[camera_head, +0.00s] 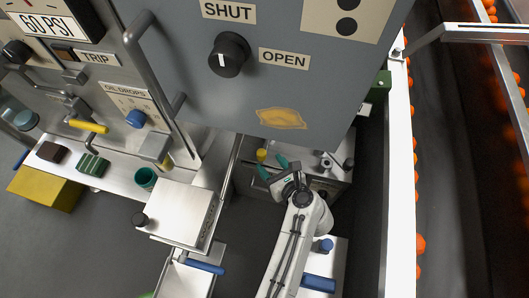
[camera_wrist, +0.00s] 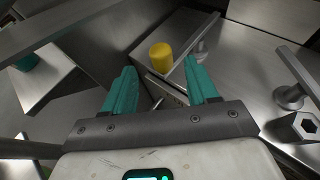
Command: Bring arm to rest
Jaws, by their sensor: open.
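My gripper (camera_head: 274,168) is at the end of my white arm, below the grey panel in the head view. In the wrist view my gripper (camera_wrist: 163,92) has its two teal fingers spread well apart with nothing between them. A yellow cylinder (camera_wrist: 161,56) stands on a metal surface beyond the fingers. In the head view this yellow cylinder (camera_head: 261,155) is just left of the fingers. I cannot tell whether the fingers touch anything.
A grey panel (camera_head: 290,85) with a black knob (camera_head: 229,54) hangs close above my gripper. A metal post (camera_wrist: 291,95) and a hex socket (camera_wrist: 305,126) are to the right. A conveyor (camera_head: 450,150) with oranges runs at right. A metal box (camera_head: 180,212) stands left.

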